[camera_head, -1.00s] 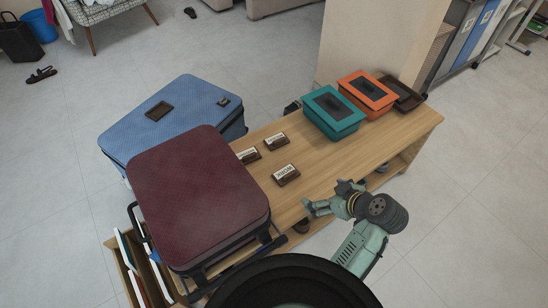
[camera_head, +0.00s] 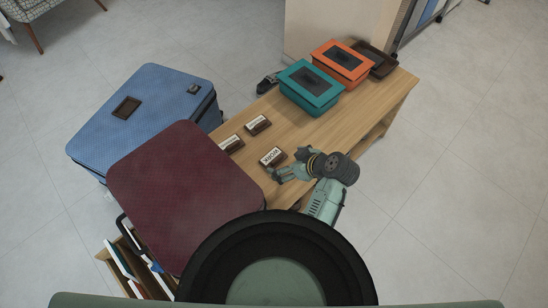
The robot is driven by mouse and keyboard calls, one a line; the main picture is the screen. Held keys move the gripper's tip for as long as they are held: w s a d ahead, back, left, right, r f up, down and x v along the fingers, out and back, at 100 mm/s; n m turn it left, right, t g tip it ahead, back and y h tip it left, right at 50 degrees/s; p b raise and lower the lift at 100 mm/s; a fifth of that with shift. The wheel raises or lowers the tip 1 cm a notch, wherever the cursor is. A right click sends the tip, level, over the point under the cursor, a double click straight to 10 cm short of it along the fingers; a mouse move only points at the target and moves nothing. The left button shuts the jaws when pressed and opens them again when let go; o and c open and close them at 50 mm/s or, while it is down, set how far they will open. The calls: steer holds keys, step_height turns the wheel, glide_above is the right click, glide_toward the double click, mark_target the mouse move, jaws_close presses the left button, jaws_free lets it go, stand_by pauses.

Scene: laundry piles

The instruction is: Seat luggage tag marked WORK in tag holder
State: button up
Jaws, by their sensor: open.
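Three small brown-and-white tags lie on the wooden bench (camera_head: 345,128). The nearest tag (camera_head: 271,157) has lettering that looks like WORK, though it is small. The other two tags, one at the back (camera_head: 257,125) and one at the left (camera_head: 231,144), have print too small to read surely. A brown rectangular frame (camera_head: 127,108) on the blue suitcase (camera_head: 150,115) looks like the tag holder. My gripper (camera_head: 287,168) is open and empty, just right of and close to the nearest tag. Whether they touch cannot be told.
A maroon suitcase (camera_head: 185,190) stands left of the tags, in front of the blue one. A teal box (camera_head: 309,86), an orange box (camera_head: 341,62) and a dark tray (camera_head: 374,59) sit at the bench's far right end. Bare wood lies between tags and boxes.

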mark_target(278, 159)
steer(key=shift+p+x, duration=0.45)
steer(key=shift+x, duration=1.85)
steer(key=shift+w+r, duration=0.1)
steer(key=shift+w, duration=0.1)
steer(key=c, duration=1.4)
steer(key=shift+c, duration=0.2)
